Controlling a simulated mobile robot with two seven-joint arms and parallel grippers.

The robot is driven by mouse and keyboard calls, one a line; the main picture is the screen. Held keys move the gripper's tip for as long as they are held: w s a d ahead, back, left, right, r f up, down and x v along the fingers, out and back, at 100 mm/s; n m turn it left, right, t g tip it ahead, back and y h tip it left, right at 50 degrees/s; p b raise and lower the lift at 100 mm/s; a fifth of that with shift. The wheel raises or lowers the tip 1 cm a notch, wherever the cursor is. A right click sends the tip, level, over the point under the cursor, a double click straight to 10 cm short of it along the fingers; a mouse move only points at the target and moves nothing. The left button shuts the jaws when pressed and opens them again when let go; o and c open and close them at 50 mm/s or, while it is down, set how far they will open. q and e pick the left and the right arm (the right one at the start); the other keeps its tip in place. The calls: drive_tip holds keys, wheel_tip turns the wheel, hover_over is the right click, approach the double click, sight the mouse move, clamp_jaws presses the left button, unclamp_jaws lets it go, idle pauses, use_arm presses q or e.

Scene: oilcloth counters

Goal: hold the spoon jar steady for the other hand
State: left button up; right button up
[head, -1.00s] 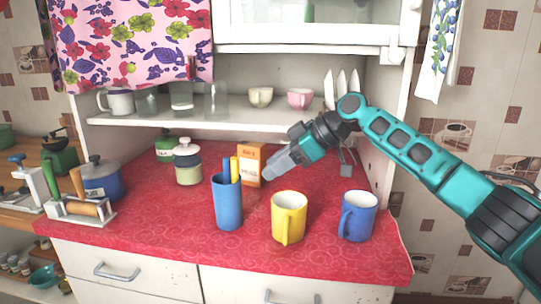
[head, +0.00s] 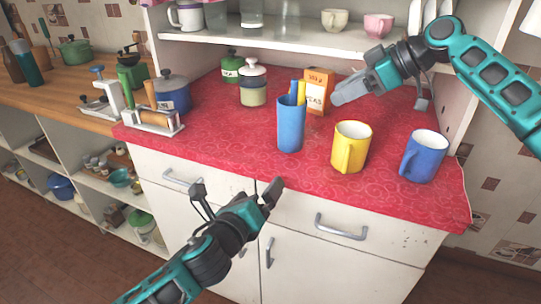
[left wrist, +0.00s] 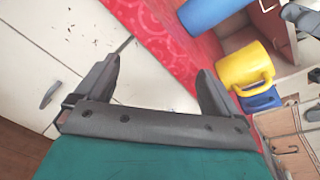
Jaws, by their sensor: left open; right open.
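A yellow mug (head: 351,147) stands right of the jar, and a blue mug (head: 424,157) farther right. An orange carton (head: 317,92) and a lidded canister (head: 253,86) stand behind. Drawers with handles (head: 341,228) lie below.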

sight(292, 127)
use_arm(q)
drive_tip(key=w+d+r+m+t+h, duration=0.1)
drive_tip(key=w+d+r+m+t, duration=0.2)
drive_tip(key=r+m, duration=0.45)
drive_tip(key=shift+g, duration=0.7)
drive_tip(key=x, duration=1.3)
drive_tip(key=shift+w+a, duration=0.1)
drive_tip(key=shift+w, duration=0.3)
drive_tip(key=shift+f, duration=0.1)
drive_tip(key=c, duration=1)
drive_tip(key=shift+c, duration=0.2)
use_arm(e)
drive_tip(key=shift+o, duration=0.4)
drive_tip(key=shift+s+a, duration=0.1)
